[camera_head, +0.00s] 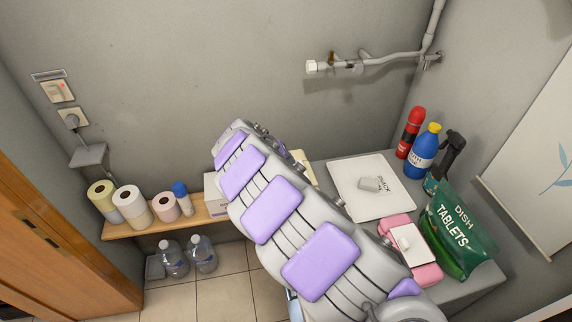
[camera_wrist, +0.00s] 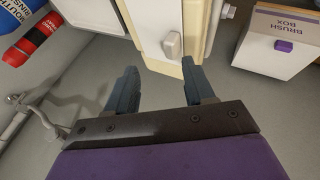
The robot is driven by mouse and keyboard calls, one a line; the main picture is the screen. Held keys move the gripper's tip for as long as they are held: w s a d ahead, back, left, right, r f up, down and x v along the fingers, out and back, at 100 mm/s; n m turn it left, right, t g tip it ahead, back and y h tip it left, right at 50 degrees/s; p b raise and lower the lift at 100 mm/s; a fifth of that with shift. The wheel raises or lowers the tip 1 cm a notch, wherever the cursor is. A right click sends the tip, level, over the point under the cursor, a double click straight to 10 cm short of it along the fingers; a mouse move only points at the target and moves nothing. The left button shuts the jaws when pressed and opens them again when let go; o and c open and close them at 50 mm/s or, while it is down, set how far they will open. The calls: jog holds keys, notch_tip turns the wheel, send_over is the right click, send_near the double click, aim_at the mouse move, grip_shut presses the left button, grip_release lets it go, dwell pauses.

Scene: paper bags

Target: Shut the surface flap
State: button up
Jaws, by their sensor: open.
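My gripper (camera_wrist: 158,78) is open and empty in the wrist view, its two dark fingers apart. A cream box (camera_wrist: 145,32) with a white panel and a small white handle (camera_wrist: 172,45) lies just beyond the fingertips. In the head view only part of the cream box (camera_head: 304,166) shows behind my arm, and my gripper is hidden there. A white square panel (camera_head: 352,178) with a grey handle and partly covered lettering lies on the grey surface (camera_head: 460,288). A pink box (camera_head: 398,224) carries a smaller white panel with a handle. I cannot tell which panel is the flap.
A white brush box (camera_wrist: 272,45) with a purple knob stands beside the cream box. A red bottle (camera_head: 410,133), a blue bottle (camera_head: 424,152), a black spray bottle (camera_head: 444,160) and a green tablets bag (camera_head: 460,235) crowd the right side. Paper rolls (camera_head: 131,207) stand on a wooden shelf.

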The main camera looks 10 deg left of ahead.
jog(key=p+v, duration=0.2)
jog(key=v, duration=1)
jog(key=shift+s+r, duration=0.1)
jog(key=shift+r, duration=0.05)
jog(key=s+d+r+m+g, duration=0.1)
jog(key=s+d+r+m, duration=0.15)
jog(key=d, duration=0.65)
jog(key=s+d+r+m+g+h, duration=0.1)
jog(key=s+d+r+g, duration=0.2)
jog(key=d, duration=0.5)
jog(key=s+d+r+m, duration=0.2)
jog(key=s+d+r, duration=0.15)
jog(key=d, duration=0.55)
jog(key=s+d+f+m+g+y, duration=0.1)
jog(key=s+d, duration=0.2)
jog(key=s, duration=0.3)
jog(key=s+d+g, duration=0.1)
jog(key=s+d, duration=0.2)
jog(key=s, duration=0.2)
jog(key=s+f+g+y, duration=0.1)
jog(key=s+f, duration=0.1)
jog(key=s, duration=0.7)
jog(key=s+a+f+g+y, duration=0.1)
jog(key=s+f+y, duration=0.1)
jog(key=s, duration=0.7)
jog(key=shift+s+a+f, duration=0.35)
jog(key=shift+s+f, duration=0.05)
jog(key=shift+n, duration=0.25)
